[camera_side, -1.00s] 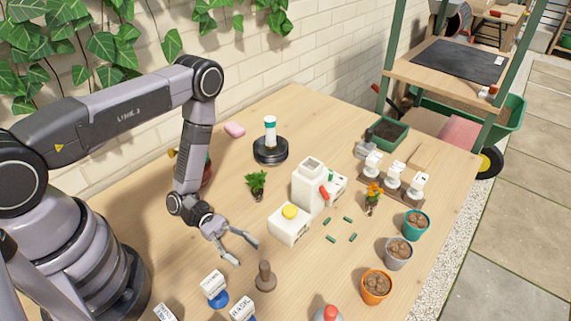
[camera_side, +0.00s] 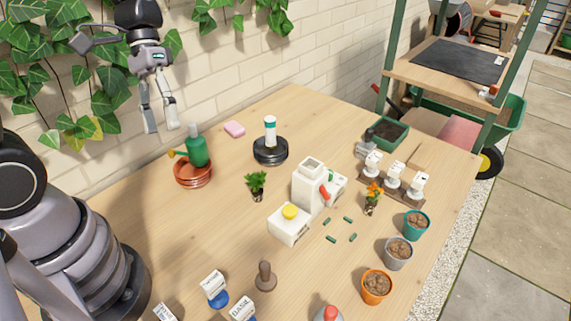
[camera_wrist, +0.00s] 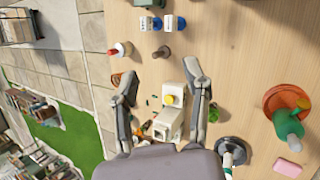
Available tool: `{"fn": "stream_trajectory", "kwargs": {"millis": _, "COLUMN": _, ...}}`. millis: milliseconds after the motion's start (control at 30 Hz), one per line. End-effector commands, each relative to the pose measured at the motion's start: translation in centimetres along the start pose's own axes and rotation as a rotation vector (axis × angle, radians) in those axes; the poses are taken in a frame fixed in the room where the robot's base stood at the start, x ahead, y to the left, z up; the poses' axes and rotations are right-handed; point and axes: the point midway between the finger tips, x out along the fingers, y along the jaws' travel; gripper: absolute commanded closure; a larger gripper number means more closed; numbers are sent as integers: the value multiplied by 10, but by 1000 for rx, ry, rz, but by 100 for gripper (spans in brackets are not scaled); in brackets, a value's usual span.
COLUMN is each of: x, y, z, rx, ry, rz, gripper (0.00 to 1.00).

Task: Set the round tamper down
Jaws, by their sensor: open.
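The round tamper (camera_side: 265,277) is brown with a knob handle and stands upright on the wooden table, near the front middle. It also shows in the wrist view (camera_wrist: 162,51), standing free. My gripper (camera_side: 160,129) is open and empty, raised high at the upper left of the side view, well away from the tamper. Its two spread fingers also show in the wrist view (camera_wrist: 160,85), with nothing between them but the far table below.
Blue-based label holders (camera_side: 214,288) stand left of the tamper. A white box with a yellow button (camera_side: 288,227) is behind it. A green watering can (camera_side: 195,148) stands on terracotta saucers (camera_side: 193,179). Three pots, one orange (camera_side: 376,288), line the right.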

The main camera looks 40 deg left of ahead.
Motion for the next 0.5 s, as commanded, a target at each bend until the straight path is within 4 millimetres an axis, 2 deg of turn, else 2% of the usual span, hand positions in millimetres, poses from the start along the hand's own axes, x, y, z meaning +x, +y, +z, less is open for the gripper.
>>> {"fn": "stream_trajectory", "kwargs": {"millis": 33, "x": -14, "y": -3, "z": 11, "rx": 51, "ry": 96, "rz": -50, "gripper": 53}}
{"fn": "stream_trajectory", "kwargs": {"millis": 200, "x": -52, "y": -20, "z": 40, "rx": 179, "ry": 409, "rz": -216, "gripper": 53}}
{"fn": "stream_trajectory", "kwargs": {"millis": 333, "x": -75, "y": -31, "z": 59, "rx": 244, "ry": 612, "rz": -307, "gripper": 53}}
{"fn": "stream_trajectory", "kwargs": {"millis": 500, "x": -92, "y": -39, "z": 72, "rx": 286, "ry": 767, "rz": -369, "gripper": 53}}
